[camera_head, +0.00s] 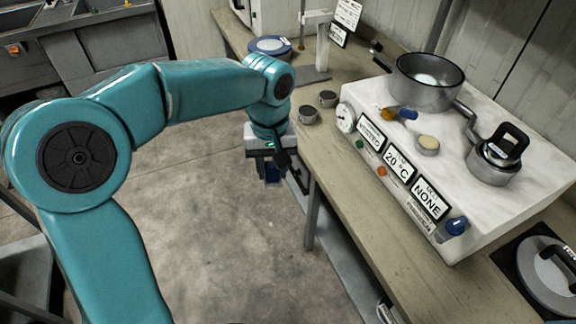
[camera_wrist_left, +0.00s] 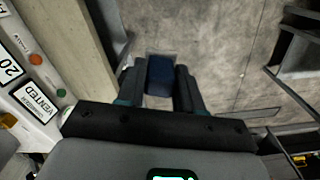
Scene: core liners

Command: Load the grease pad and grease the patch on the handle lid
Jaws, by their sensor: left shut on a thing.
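My left gripper (camera_head: 272,175) hangs past the bench's front edge, over the floor. In the left wrist view its jaws (camera_wrist_left: 160,80) are shut on a dark blue block (camera_wrist_left: 160,70), which may be the grease pad. The block shows only as a small dark blue shape below the gripper in the head view (camera_head: 272,174). A grey round lid with a dark handle (camera_head: 545,285) lies at the lower right, cut off by the frame. I cannot make out a patch on it. My right gripper is not in view.
A blue-rimmed disc (camera_head: 270,46) and a stand (camera_head: 318,50) are farther back. The floor is clear.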

